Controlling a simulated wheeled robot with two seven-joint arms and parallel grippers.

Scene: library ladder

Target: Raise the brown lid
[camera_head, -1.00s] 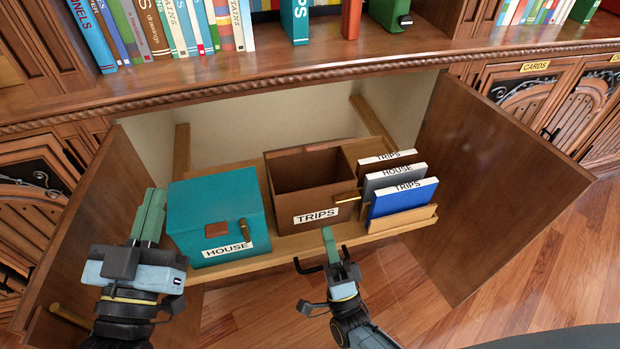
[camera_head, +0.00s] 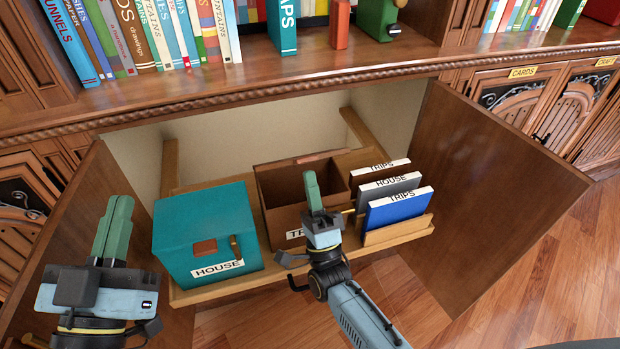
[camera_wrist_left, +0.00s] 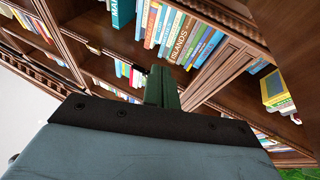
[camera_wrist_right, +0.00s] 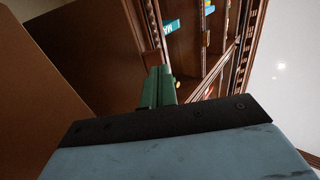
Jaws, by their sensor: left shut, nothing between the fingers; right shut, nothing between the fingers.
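The brown box (camera_head: 283,224) with the TRIPS label stands on the pull-out shelf, its top open and its inside partly visible. A thin brown edge (camera_head: 312,157) runs along its back; I cannot tell if this is the lid, tilted back. My right gripper (camera_head: 311,180) is shut and empty, in front of and over the box, hiding part of its front and label. Its closed green fingers show in the right wrist view (camera_wrist_right: 158,86). My left gripper (camera_head: 120,203) is shut and empty, left of the teal box; its fingers show in the left wrist view (camera_wrist_left: 161,86).
The teal box (camera_head: 203,215) labelled HOUSE is closed, left of the brown box. Several upright books (camera_head: 397,205) stand in a holder to the right. Open cabinet doors flank the shelf on the left and right (camera_head: 490,185). A bookshelf ledge (camera_head: 230,88) overhangs behind.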

